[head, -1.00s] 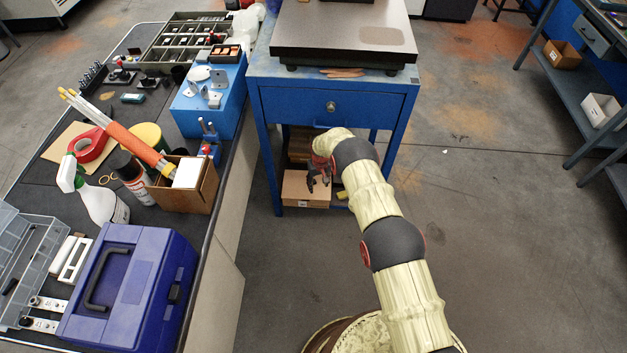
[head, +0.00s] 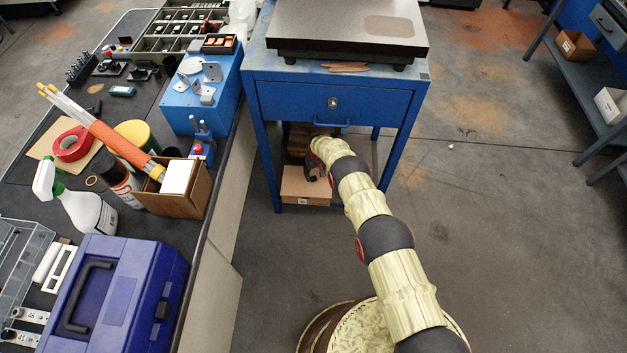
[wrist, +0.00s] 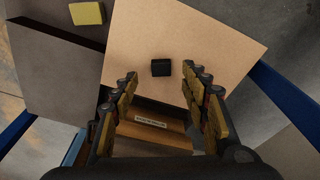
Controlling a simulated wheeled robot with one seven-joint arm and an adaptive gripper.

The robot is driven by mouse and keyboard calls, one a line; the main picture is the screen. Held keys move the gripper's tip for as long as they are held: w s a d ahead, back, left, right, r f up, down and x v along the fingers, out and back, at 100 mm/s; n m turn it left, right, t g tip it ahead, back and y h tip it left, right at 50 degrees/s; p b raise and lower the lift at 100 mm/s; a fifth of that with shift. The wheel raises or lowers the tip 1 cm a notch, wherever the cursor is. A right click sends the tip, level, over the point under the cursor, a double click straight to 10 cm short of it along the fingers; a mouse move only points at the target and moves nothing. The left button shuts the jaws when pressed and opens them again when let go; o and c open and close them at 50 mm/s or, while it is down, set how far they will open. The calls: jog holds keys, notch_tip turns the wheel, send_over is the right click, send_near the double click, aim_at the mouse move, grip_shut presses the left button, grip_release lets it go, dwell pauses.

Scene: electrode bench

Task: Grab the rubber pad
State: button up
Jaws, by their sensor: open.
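A small black block, which looks like the rubber pad (wrist: 161,68), lies on top of a cardboard box (wrist: 220,40) in the wrist view. My gripper (wrist: 160,84) is open and empty, its fingers spread to the left and right of the pad's position in the picture. The pad appears just beyond the fingertips, and I see no contact. In the head view my gripper (head: 313,171) is over the cardboard box (head: 304,188) under the blue table. The pad cannot be made out clearly there.
The blue table (head: 335,105) with a drawer stands over the box, its legs close around my arm. A yellow block (wrist: 87,13) lies beside the box. A brown labelled box (wrist: 150,130) is below the fingers. The crowded bench is at left; floor (head: 500,230) is clear at right.

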aim_at(313, 178)
jog(key=shift+w+a+f+b, duration=0.15)
jog(key=shift+f+b, duration=0.35)
jog(key=shift+f, duration=0.25)
jog(key=shift+w+a+f+b, duration=0.1)
jog(key=shift+w+f+b, duration=0.1)
jog(key=shift+f+b, duration=0.5)
jog(key=shift+w+a+f+b, duration=0.15)
jog(key=shift+f+b, duration=0.2)
jog(key=shift+f, duration=0.5)
jog(key=shift+d, duration=0.1)
jog(key=shift+c, duration=1.4)
jog(key=c, duration=0.6)
